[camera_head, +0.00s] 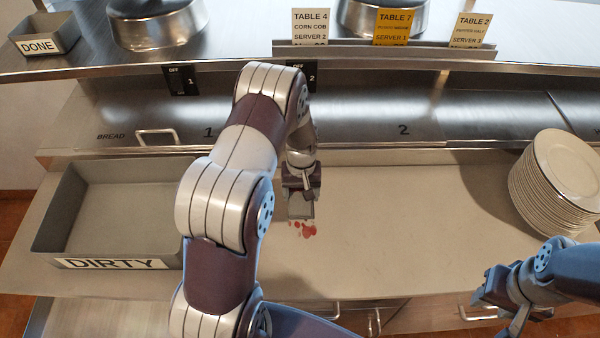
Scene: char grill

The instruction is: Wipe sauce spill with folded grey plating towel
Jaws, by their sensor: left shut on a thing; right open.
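The red sauce spill (306,230) shows as a few small spots on the pale counter, just in front of my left gripper. My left gripper (301,196) points down near the middle of the counter. It is shut on the folded grey towel (301,211), a small grey piece of which shows below the fingers. The towel is beside or partly over the spots; whether it touches the counter I cannot tell. My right gripper (497,300) is open and empty at the counter's front edge on the right.
A grey bin labelled DIRTY (120,205) stands on the left, empty. A stack of white plates (560,180) stands on the right. Order tickets (394,27), round metal pots (157,22) and a DONE tray (45,35) are on the upper shelf. The counter right of the spill is clear.

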